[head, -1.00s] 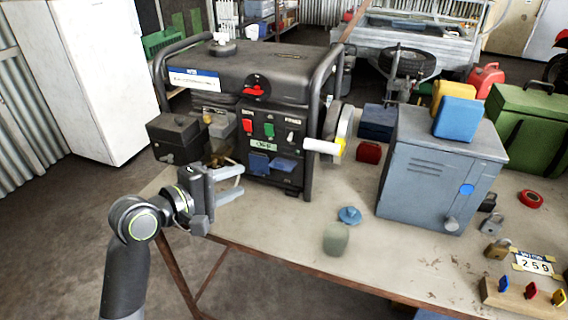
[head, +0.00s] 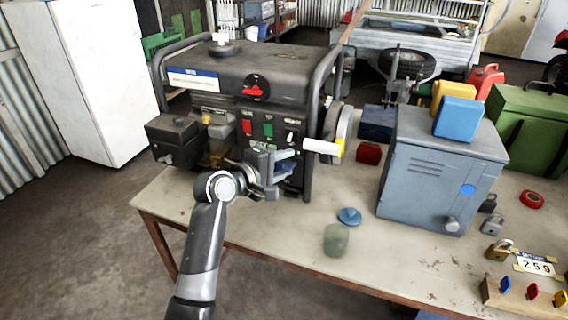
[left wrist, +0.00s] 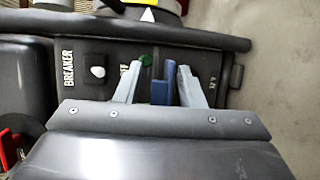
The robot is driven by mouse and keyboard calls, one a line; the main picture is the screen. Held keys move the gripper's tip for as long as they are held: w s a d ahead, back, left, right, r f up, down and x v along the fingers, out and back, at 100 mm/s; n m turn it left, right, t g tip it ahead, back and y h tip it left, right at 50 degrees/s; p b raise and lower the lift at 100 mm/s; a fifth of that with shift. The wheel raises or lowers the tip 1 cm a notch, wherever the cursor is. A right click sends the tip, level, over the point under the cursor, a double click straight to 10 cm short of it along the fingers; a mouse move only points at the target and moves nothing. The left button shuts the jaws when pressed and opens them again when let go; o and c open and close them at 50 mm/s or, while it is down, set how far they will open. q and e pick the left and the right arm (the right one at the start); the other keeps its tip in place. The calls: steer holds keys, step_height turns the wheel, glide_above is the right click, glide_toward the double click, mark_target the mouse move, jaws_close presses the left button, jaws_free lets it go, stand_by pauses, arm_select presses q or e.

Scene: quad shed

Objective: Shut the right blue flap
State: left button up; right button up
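The generator (head: 262,85) stands on the bench, with its control panel facing me. The right blue flap (head: 286,168) is low on the panel and is partly hidden by my left gripper (head: 284,164). In the left wrist view the flap (left wrist: 160,92) stands out from the panel, between the two fingers of my left gripper (left wrist: 158,78). The fingers are open, with a visible gap on each side of the flap. The left blue flap is hidden behind my gripper in the head view. My right gripper is not in view.
A white crank handle (head: 322,146) juts out just right of the gripper. The generator's black tube frame (head: 312,120) runs beside the panel. A blue-grey metal box (head: 440,165), a green-grey lump (head: 337,239) and a blue knob (head: 349,216) are on the bench.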

arm_select(q)
steer(key=shift+d, duration=0.1)
jaws_close()
stand_by(0.3)
